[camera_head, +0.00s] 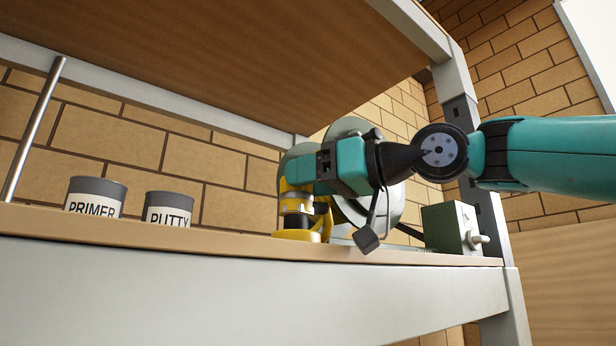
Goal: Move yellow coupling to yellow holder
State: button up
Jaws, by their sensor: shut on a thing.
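My gripper (318,168) reaches in from the right over the shelf and is shut on the yellow coupling (292,204), whose yellow body with dark bands shows just below and left of the teal gripper body. The yellow holder (298,236) is a low yellow base on the shelf directly under the coupling. The coupling looks upright and right above the holder. From this low angle I cannot tell whether it rests in the holder or hangs just over it. The fingertips are mostly hidden.
A large grey-green round machine (352,128) stands close behind my gripper. A green box with a knob (452,229) is to the right. PRIMER (95,196) and PUTTY (168,208) cans and a metal rod (34,130) stand left. An upper shelf (230,60) hangs overhead.

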jog(key=shift+f+b, duration=0.7)
jog(key=shift+f, duration=0.1)
jog(key=o, duration=1.3)
jog(key=shift+d, duration=0.1)
